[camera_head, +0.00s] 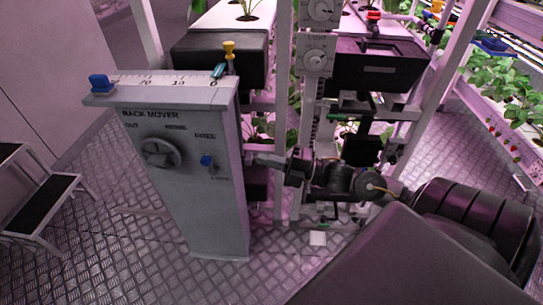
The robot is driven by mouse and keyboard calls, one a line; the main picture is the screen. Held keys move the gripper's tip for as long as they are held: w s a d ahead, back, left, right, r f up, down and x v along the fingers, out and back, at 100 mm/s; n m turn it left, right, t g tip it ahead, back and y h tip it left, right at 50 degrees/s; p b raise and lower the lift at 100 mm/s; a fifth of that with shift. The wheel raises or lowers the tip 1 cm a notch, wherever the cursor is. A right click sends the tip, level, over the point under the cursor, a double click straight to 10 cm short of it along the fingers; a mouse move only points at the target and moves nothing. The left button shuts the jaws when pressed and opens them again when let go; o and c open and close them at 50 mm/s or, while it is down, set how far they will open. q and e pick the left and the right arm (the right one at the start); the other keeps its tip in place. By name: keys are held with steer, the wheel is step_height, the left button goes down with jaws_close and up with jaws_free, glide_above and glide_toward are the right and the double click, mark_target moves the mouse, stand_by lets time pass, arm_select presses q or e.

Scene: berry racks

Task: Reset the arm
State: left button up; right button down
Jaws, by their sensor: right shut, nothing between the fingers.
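My right arm comes in from the lower right. Its dark wrist reaches left to the side of the grey rack mover cabinet (190,190). My right gripper (263,158) looks small and sits close beside the cabinet's right side, shut and empty. I cannot tell whether it touches the cabinet. My left gripper is not in view.
Rack posts and black troughs (378,66) stand behind. A step stool (40,200) is at left. Berry plants (508,90) are at right. Floor in front is clear.

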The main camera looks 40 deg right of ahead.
steer(key=shift+s+d, duration=0.3)
stand_by(0.4)
